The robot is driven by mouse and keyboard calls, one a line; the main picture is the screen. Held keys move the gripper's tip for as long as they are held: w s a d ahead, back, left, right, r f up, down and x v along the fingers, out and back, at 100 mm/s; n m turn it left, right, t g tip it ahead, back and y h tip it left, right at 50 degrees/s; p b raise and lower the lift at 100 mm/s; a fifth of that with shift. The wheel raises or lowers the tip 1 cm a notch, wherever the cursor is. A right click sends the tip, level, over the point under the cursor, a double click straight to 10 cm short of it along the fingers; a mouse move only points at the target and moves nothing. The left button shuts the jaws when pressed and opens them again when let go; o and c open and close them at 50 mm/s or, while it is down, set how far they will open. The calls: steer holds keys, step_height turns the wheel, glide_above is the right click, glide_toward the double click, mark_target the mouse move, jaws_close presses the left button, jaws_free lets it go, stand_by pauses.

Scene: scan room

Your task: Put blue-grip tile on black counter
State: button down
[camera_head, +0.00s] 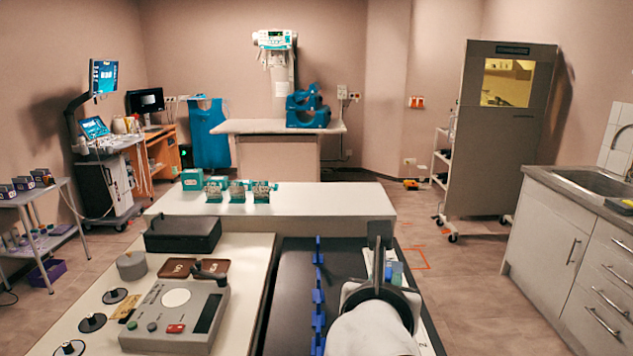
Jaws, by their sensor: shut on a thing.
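My gripper (379,258) is at the lower right, over the right part of the black counter (290,285), seen from behind my white wrist and a dark ring. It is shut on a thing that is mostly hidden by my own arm. A small blue piece (388,272) shows just right of the jaws and looks like part of the blue-grip tile. I cannot tell whether the tile touches the counter. A row of upright blue pieces (318,296) runs along the counter to the left of my gripper.
A cream surface at left holds a grey control box (177,312), a black case (183,234), a brown tray (193,268) and round black discs. Behind is a white table (345,200) with several teal-and-grey items. The black counter is bare left of the blue row.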

steer(key=shift+s+d+r, duration=0.15)
steer(key=shift+s+d, duration=0.1)
steer(key=shift+s, duration=0.05)
steer(key=shift+d, duration=0.25)
steer(key=d+f+n+y, duration=0.2)
steer(key=d, duration=0.3)
steer(key=w+a+f+n+g+y, duration=0.25)
steer(key=a+f+n+y, duration=0.25)
steer(key=a, duration=0.6)
steer(key=w+a+f+n+g+y, duration=0.2)
steer(key=w+a+f+n+y, duration=0.15)
steer(key=a, duration=0.75)
steer(key=w+a+f+n+g+y, duration=0.2)
steer(key=a+f+n+y, duration=0.4)
steer(key=a, duration=0.4)
steer(key=s+a+f+n+g, duration=0.1)
steer(key=s+a+f, duration=0.3)
steer(key=a, duration=0.5)
steer(key=s+a+f+n+g, duration=0.2)
steer(key=s+a+f+g, duration=0.1)
steer(key=a+f, duration=0.4)
steer(key=s+a+f+n+g+y, duration=0.1)
steer(key=s+a+f, duration=0.4)
steer(key=a, duration=0.5)
steer(key=shift+s+a+f+n+g, duration=0.35)
steer(key=shift+a+f+n+g, duration=0.1)
steer(key=shift+f+g, duration=0.25)
step_height(320, 180, down, 4)
steer(key=shift+f, duration=0.1)
steer(key=shift+f, duration=0.1)
